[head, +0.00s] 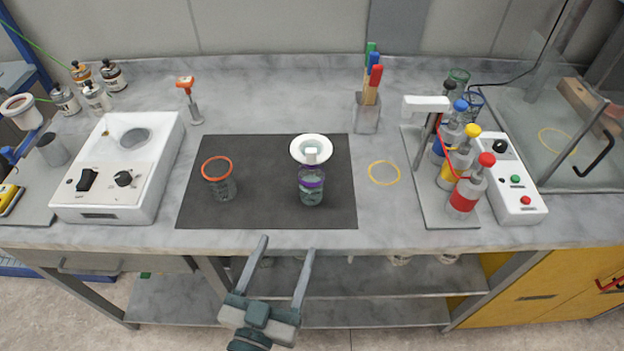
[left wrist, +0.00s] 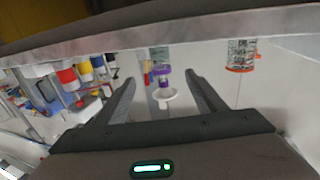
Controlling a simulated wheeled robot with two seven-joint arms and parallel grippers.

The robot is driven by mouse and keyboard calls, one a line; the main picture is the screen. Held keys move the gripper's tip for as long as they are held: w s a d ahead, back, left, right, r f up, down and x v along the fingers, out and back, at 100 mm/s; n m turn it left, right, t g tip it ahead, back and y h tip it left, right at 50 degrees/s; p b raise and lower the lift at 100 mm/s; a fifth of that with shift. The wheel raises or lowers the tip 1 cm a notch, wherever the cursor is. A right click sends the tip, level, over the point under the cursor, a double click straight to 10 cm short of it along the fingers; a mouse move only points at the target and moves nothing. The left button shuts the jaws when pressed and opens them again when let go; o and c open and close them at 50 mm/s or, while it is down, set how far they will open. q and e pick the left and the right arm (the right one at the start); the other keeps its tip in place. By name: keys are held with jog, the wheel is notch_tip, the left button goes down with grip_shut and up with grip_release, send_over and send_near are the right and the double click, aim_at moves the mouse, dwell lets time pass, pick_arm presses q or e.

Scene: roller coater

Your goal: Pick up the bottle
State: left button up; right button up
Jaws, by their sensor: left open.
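A clear container with a purple band (head: 311,187) stands upright on the dark mat (head: 265,218), with a white funnel (head: 311,148) at its top. In the left wrist view the purple-banded container (left wrist: 161,70) appears between my finger lines. Three bottles with coloured caps, blue (head: 459,106), yellow (head: 472,131) and red (head: 486,160), stand on a rack at right. The frames do not settle which one is the task's bottle. My left gripper (head: 288,245) is open and empty at the table's front edge, short of the mat. My right gripper is not in view.
An orange-rimmed beaker (head: 220,180) stands on the mat's left part. A white device (head: 118,165) is at left, with small bottles (head: 98,98) behind it. A holder (head: 367,112) with coloured-handled tools stands at the back. The counter around the yellow ring (head: 384,173) is clear.

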pick_arm(q)
jog(key=p, duration=0.4)
send_near(307, 194)
jog(key=x, duration=0.6)
jog(key=shift+w+r, duration=0.1)
jog(key=shift+w+d, duration=0.15)
jog(key=shift+w, duration=0.2)
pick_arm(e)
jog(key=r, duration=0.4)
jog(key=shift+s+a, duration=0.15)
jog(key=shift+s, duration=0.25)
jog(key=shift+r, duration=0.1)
